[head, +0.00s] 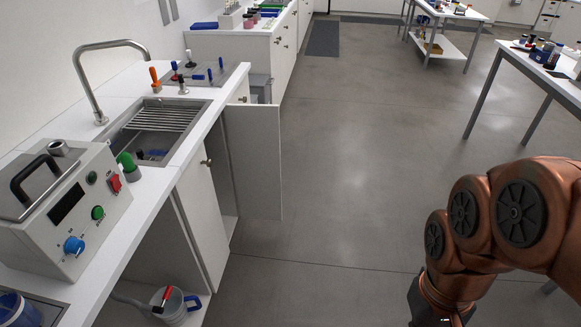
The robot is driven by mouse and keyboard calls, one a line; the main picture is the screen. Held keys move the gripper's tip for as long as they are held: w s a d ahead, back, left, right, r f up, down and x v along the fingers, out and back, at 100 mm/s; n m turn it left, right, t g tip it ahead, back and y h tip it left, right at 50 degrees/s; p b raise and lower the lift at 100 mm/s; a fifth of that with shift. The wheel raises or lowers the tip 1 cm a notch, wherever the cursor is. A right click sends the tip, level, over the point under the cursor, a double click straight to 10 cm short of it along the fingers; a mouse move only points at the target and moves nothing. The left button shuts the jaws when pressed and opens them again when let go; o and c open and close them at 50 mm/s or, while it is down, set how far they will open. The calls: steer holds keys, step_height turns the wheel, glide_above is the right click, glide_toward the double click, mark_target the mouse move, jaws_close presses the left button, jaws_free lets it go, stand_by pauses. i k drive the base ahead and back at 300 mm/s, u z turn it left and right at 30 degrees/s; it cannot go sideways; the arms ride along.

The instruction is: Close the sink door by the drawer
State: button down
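The white sink door (258,162) stands wide open, sticking out into the aisle from the far end of the sink cabinet. A narrow strip of cabinet interior shows beside it. A second white door panel (203,220) with a dark knob (207,162) is nearer; I cannot tell whether it is fully shut. A white front with a small knob (243,99), possibly the drawer, shows just behind the open door and is partly hidden by it. My copper arm is at the lower right, well apart from the door. My gripper's fingers are not visible.
The steel sink (160,130) and tap (97,85) are set in the white counter. A grey control box (65,215) stands nearer. A bucket (175,308) is in the open cabinet bay below. The floor (335,190) right of the door is clear. Tables stand far right.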

mark_target(253, 130)
steer(key=i, duration=5)
steer(key=u, duration=4.25)
steer(key=i, duration=0.5)
steer(key=z, duration=0.7)
